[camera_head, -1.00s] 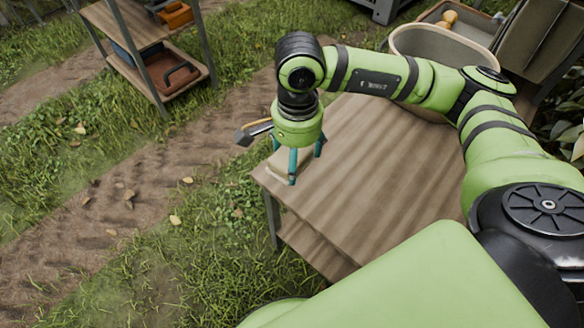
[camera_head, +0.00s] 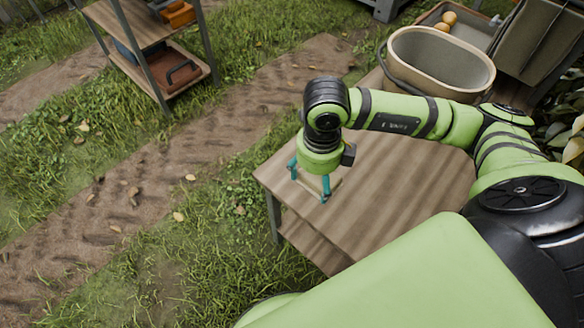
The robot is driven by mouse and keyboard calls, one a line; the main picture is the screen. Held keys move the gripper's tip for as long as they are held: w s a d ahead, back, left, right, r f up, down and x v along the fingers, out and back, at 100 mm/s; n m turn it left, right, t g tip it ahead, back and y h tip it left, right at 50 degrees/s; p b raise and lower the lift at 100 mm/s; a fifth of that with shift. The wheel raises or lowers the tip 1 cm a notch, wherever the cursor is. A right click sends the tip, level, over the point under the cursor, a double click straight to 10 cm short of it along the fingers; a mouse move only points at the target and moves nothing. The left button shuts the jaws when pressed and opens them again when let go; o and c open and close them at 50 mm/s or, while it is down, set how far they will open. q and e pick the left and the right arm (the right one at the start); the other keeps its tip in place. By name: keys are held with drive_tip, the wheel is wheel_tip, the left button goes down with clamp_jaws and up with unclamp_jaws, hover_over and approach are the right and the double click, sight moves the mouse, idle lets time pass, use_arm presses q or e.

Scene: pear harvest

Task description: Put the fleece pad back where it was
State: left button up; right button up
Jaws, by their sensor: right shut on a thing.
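The pad shows only partly between and beside the fingers, and the green gripper body hides the rest. It is at or just above the tabletop; I cannot tell whether it touches. My left gripper is not in view.
A large beige tub (camera_head: 440,62) with a dark handle stands at the table's far end. Behind it is a grey tray (camera_head: 478,32) with round yellow-orange fruit. A shelf rack (camera_head: 150,60) stands on the grass at upper left. The table's middle is bare.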

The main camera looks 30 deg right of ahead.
drive_tip(key=w+f, duration=0.2)
drive_tip(key=w, duration=0.1)
drive_tip(key=w+f, duration=0.2)
drive_tip(key=w, duration=0.2)
drive_tip(key=w+f, duration=0.2)
drive_tip(key=w, duration=0.2)
drive_tip(key=shift+a+f, duration=0.25)
drive_tip(key=shift+f, duration=0.1)
drive_tip(key=shift+w+f+p, duration=0.1)
drive_tip(key=shift+f+p, duration=0.2)
drive_tip(key=shift+f, duration=1.7)
drive_tip(key=shift+f, duration=0.1)
drive_tip(key=shift+f, duration=0.15)
drive_tip(key=o, duration=1)
drive_tip(key=shift+c, duration=0.2)
wheel_tip(320, 180, up, 13)
drive_tip(key=shift+f, duration=0.2)
